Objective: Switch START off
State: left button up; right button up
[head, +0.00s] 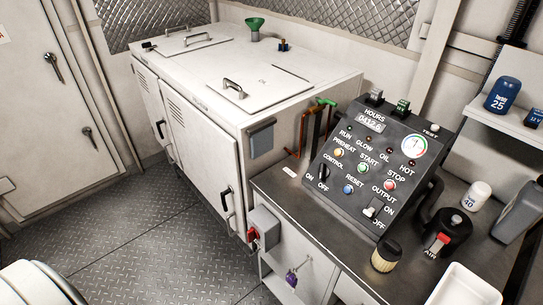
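A dark control panel (338,207) stands tilted on the bench at the right. The START label sits in its middle, with a round green START button (362,167) just below it. I cannot tell whether that button is pressed or lit. A yellow PREHEAT button (338,153) is to its upper left, a red STOP button (390,185) to its lower right, and a blue RESET button (348,189) below. A black CONTROL knob (323,172) has ON and OFF marks, and a pale OUTPUT switch (371,211) sits at lower right. Neither of my grippers is in view.
A large white cabinet (200,150) stands left of the panel. A red rotary switch (252,234) juts from the front. The metal floor (150,235) is clear.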

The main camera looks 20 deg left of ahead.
aim_at(252, 233)
jog(key=u, duration=1)
